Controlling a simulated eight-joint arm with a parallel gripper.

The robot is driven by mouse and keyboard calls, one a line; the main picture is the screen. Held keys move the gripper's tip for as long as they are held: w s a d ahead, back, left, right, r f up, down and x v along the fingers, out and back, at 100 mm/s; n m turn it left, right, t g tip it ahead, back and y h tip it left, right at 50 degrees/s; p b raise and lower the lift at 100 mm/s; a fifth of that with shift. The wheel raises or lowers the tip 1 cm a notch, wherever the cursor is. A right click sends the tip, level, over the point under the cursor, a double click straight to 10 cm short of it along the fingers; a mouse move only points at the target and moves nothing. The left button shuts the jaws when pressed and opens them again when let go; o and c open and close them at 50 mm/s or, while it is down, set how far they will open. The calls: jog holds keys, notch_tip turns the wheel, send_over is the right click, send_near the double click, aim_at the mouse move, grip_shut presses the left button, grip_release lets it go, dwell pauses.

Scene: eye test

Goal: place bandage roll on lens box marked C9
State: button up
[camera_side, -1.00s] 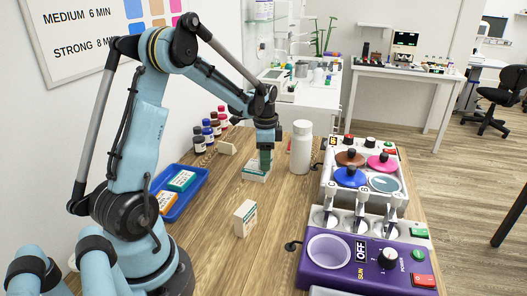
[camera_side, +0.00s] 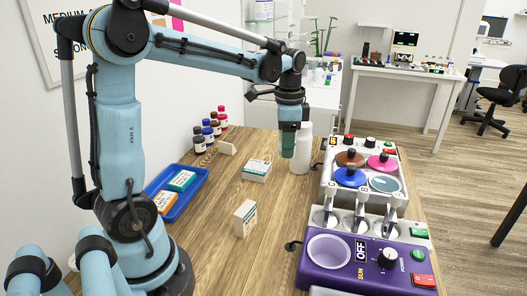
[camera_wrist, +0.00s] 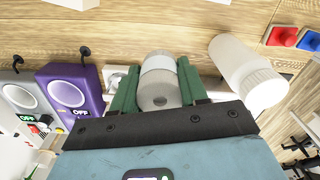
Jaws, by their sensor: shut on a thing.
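My gripper (camera_side: 289,145) hangs above the table in the side view, just in front of the white bottle. In the wrist view its green fingers (camera_wrist: 158,76) are shut on a pale round roll (camera_wrist: 160,88), which I take for the bandage roll. The side view does not show the roll clearly. A white box with a green label (camera_side: 256,170) lies flat on the table, left of and below my gripper. A second white box (camera_side: 245,218) stands upright nearer the camera. I cannot read C9 on either box.
A white bottle (camera_side: 302,150) stands close beside my gripper. A blue tray (camera_side: 178,207) at left holds an orange-labelled and a green-labelled box. Small bottles (camera_side: 208,133) stand along the wall. A purple device (camera_side: 318,277) and a unit with coloured lids (camera_side: 334,186) fill the right side.

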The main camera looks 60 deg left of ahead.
jog(key=shift+s+a+r, duration=0.1)
jog(key=shift+s+r, duration=0.1)
jog(key=shift+s, duration=0.05)
send_over(257, 167)
notch_tip(257, 167, down, 6)
jog(key=shift+f, duration=0.25)
jog(key=shift+a+f, duration=0.1)
jog(key=shift+f, duration=2)
jog(key=shift+f, duration=0.2)
jog(key=o, duration=1.1)
jog(key=shift+r, duration=0.15)
